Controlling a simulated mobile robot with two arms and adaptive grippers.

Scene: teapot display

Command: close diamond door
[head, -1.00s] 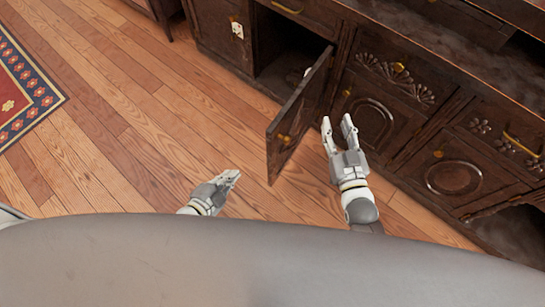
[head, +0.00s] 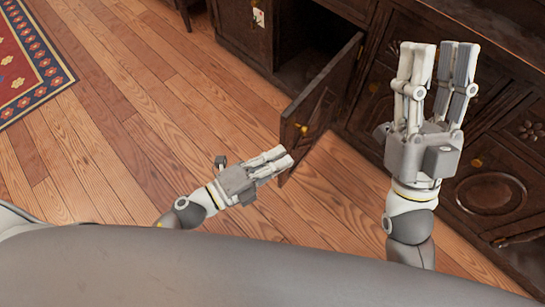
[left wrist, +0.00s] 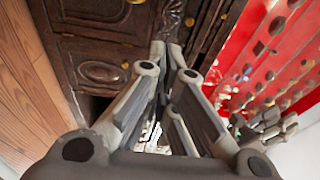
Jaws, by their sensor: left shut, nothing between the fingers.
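The open door (head: 322,105) is dark brown wood with a brass knob (head: 303,129). It stands swung out from the cabinet in the head view, the dark compartment (head: 305,50) open behind it. I cannot make out a diamond shape on it. My left gripper (head: 284,160) is shut and empty, its fingertips by the door's lower outer corner. I cannot tell if they touch. Its fingers also show in the left wrist view (left wrist: 168,60). My right gripper (head: 440,50) is open and empty, right of the door and in front of the cabinet.
The dark carved cabinet (head: 490,195) runs along the right side, with shut doors and drawers. A white tag (head: 258,17) hangs at another cabinet door. The wooden floor (head: 150,110) is clear to the left, with a red patterned rug (head: 25,60) at the far left.

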